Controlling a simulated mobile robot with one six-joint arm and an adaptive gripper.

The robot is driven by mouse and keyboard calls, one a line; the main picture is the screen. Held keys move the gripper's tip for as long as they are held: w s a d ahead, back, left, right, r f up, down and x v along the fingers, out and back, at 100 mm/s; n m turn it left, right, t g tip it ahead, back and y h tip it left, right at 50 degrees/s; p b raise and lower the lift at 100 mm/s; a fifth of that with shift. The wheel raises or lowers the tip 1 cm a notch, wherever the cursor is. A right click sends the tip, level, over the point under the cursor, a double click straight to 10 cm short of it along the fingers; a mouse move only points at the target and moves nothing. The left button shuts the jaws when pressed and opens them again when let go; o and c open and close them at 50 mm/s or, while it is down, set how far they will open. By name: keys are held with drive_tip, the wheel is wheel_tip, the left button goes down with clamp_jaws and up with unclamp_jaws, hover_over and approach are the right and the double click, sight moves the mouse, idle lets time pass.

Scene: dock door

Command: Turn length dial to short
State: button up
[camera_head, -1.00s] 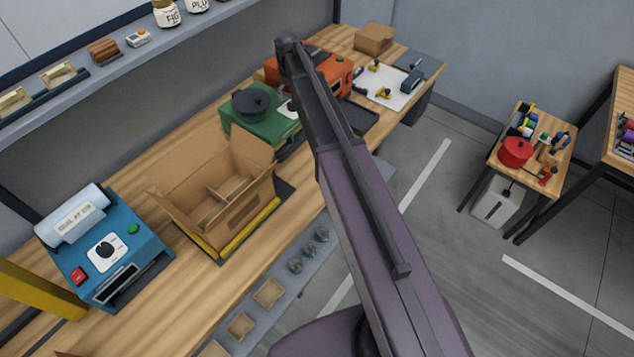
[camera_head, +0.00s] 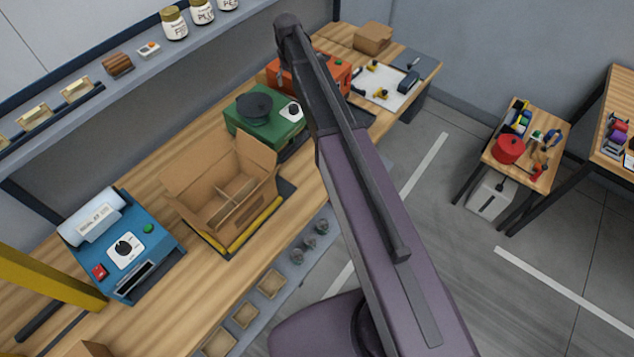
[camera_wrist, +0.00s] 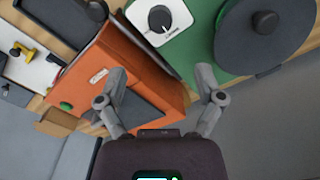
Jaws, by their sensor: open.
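A black dial on a white plate (camera_head: 291,111) is on the green machine (camera_head: 266,138). In the wrist view this dial (camera_wrist: 160,18) is at the top centre, with a pointer line and small lettering too small to read. Another black dial on a white plate (camera_head: 124,248) is on the blue machine (camera_head: 150,270), which carries a white roll. I cannot tell which is the length dial. My gripper (camera_wrist: 162,72) is open and empty, with its two fingers apart below the green machine's dial in the wrist view. In the head view my arm hides the gripper.
The orange machine (camera_wrist: 130,62) lies under the left finger in the wrist view. A round black piece (camera_wrist: 264,28) tops the green machine. An open cardboard box (camera_head: 215,215) stands between the blue and green machines. A shelf with jars (camera_head: 174,22) runs above the bench.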

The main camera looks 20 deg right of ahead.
drive_tip(key=s+f+b, duration=0.6)
drive_tip(key=s, duration=0.3)
drive_tip(key=s+f+b, duration=0.7)
drive_tip(key=s, duration=0.2)
drive_tip(key=s+f+b, duration=0.6)
drive_tip(key=s+b, duration=0.1)
drive_tip(key=s, duration=0.2)
drive_tip(key=shift+s+d+f, duration=0.1)
drive_tip(key=shift+s+f, duration=0.25)
drive_tip(key=shift+f, duration=0.05)
drive_tip(key=shift+s+f+b, duration=0.45)
drive_tip(key=shift+s+b, duration=0.2)
drive_tip(key=shift+s, duration=0.15)
idle(1.1)
